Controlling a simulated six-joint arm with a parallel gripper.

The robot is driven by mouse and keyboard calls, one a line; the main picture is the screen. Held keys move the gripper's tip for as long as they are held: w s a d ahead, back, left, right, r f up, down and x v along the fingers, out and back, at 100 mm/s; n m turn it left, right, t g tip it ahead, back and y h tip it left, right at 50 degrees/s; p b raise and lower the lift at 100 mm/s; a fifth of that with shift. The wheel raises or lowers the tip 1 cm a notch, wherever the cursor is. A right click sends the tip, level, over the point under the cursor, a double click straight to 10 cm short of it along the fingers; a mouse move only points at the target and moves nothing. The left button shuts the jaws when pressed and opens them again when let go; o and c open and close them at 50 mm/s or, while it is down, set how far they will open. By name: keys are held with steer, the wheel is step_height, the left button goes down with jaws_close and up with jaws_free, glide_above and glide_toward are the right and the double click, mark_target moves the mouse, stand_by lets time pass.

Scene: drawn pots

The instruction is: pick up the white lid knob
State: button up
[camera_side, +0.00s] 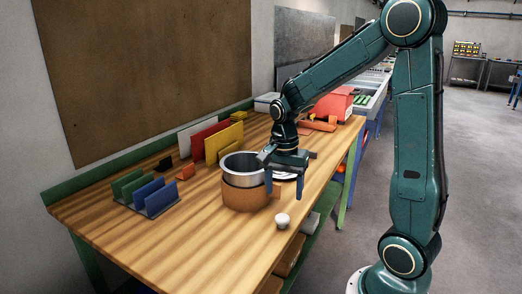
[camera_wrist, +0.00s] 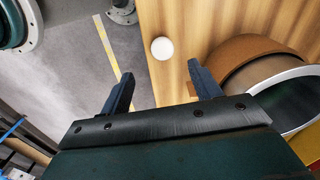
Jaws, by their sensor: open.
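The white lid knob (camera_side: 282,220) stands on the wooden table near its front edge, just right of the brown pot, in the side view. In the wrist view the knob (camera_wrist: 162,48) is a round white disc near the table's edge, beyond the fingers and apart from them. My gripper (camera_side: 284,188) is open and empty, above and behind the knob, close to the pot's right side. In the wrist view my gripper's two dark fingers (camera_wrist: 158,82) are spread wide with nothing between them.
A brown pot (camera_side: 246,197) with a metal inner rim stands beside my gripper; it also shows in the wrist view (camera_wrist: 238,52). Blue and green racks (camera_side: 150,196) and red and yellow boards (camera_side: 212,138) stand farther left and back. The table's front left is clear.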

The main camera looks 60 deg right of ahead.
mark_target(282, 217)
steer(key=shift+f, duration=1.95)
steer(key=shift+f, duration=0.15)
steer(key=shift+w+f, duration=0.1)
steer(key=shift+f, duration=2.35)
steer(key=c, duration=1.1)
